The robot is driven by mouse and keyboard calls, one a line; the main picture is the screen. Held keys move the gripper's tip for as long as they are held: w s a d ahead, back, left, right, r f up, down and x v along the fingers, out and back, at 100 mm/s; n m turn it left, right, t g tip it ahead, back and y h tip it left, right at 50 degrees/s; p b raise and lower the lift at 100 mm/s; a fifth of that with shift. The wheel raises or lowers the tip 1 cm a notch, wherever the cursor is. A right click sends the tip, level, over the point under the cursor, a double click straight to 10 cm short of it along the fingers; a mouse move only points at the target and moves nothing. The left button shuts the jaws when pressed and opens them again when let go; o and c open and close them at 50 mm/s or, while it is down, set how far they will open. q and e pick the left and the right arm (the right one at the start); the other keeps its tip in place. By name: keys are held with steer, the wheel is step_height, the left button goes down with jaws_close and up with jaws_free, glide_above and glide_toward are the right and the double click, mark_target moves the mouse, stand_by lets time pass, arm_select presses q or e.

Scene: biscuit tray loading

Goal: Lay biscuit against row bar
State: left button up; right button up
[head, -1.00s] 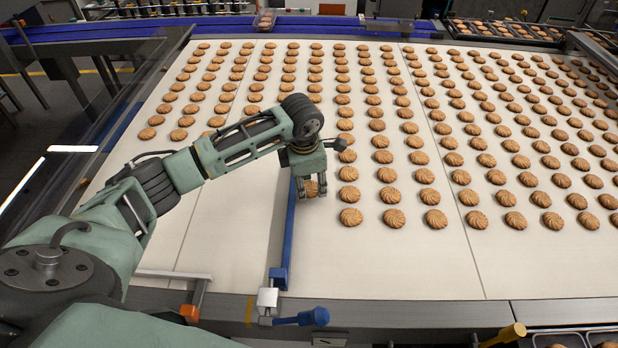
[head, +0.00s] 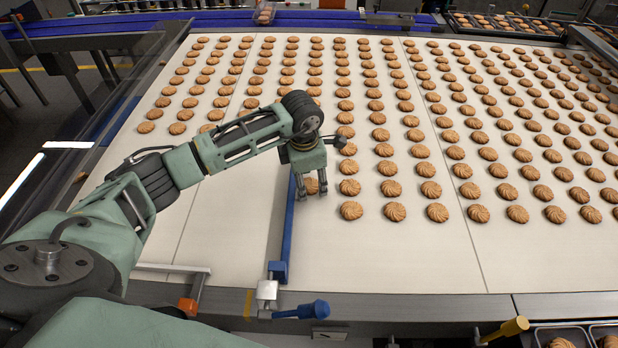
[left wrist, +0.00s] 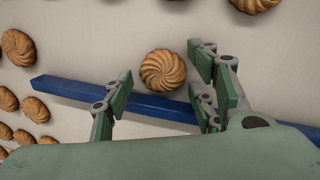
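The biscuit (head: 311,186), round and golden with a swirled top, lies flat on the pale belt just right of the blue row bar (head: 286,243). In the left wrist view the biscuit (left wrist: 163,70) sits close along the edge of the blue bar (left wrist: 70,91); whether they touch is hard to tell. My left gripper (head: 313,190) is low over the biscuit. In the left wrist view its green-padded fingers (left wrist: 160,92) are spread, one to the left of the biscuit and two to the right, with the bar passing beneath them. My right gripper is out of view.
Rows of biscuits (head: 395,211) cover the belt (head: 400,262) to the right and behind the gripper. The belt is bare left of the bar and along the front. A blue handle (head: 313,309) ends the bar at the front edge. Dark trays (head: 510,27) stand far right.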

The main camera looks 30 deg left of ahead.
mark_target(307, 188)
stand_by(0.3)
arm_select(q)
steer(key=shift+r+p, duration=0.25)
steer(key=shift+p, duration=0.05)
steer(key=shift+r+p, duration=0.45)
steer(key=shift+p, duration=0.05)
steer(key=r+b, duration=0.1)
steer(key=r, duration=0.3)
steer(key=s+r+b, duration=0.1)
steer(key=r, duration=0.2)
steer(key=s+r+b, duration=0.1)
steer(key=r+b, duration=0.1)
steer(key=r, duration=0.2)
steer(key=shift+d+r, duration=0.1)
steer(key=shift+r, duration=0.25)
steer(key=shift+f, duration=0.1)
